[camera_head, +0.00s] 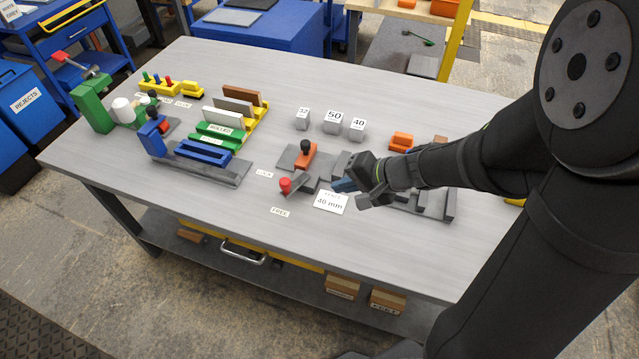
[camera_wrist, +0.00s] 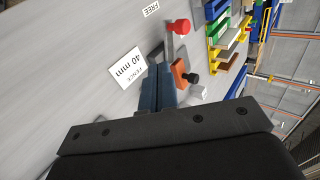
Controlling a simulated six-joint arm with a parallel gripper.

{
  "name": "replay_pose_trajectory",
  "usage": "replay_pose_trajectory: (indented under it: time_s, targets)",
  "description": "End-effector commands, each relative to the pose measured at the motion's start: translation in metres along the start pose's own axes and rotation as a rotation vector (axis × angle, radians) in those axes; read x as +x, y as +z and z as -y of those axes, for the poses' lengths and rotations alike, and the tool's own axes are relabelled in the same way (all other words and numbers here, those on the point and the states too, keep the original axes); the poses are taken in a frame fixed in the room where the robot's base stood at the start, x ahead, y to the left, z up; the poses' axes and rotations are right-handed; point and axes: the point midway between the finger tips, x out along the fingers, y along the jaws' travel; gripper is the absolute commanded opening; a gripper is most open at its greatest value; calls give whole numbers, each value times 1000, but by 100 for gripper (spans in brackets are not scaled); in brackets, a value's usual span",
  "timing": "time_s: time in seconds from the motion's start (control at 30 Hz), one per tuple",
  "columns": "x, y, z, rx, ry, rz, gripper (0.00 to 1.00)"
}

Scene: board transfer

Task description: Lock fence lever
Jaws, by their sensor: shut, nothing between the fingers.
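The fence lever's red knob (camera_head: 285,184) stands at the end of a short dark arm, between the small LOCK label (camera_head: 265,174) and the FREE label (camera_head: 280,211). In the wrist view the red knob (camera_wrist: 180,26) is beyond the fingertips. An orange block with a black knob (camera_head: 306,155) sits on the grey fixture behind the lever; the block (camera_wrist: 179,73) is beside the fingers in the wrist view. My gripper (camera_head: 345,184) is shut and empty, to the right of the red knob and apart from it. Its blue fingers (camera_wrist: 158,78) hide part of the fixture.
A white FENCE 40 mm card (camera_head: 330,203) lies in front of the gripper. Grey blocks marked 32, 50 and 40 (camera_head: 333,122) stand behind. Coloured racks (camera_head: 225,125) and a blue fixture (camera_head: 200,153) are to the left. The table's front left is clear.

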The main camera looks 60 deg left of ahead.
Motion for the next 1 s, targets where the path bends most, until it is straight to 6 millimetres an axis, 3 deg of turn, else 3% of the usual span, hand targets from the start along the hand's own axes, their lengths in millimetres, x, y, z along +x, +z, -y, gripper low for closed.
replay_pose_trajectory:
  time_s: [0.6,0.8,1.0]
  targets:
    - [99,1,0,-1,2,4,0]
    - [116,0,20,-3,1,2,0]
    - [123,0,27,0,1,1,0]
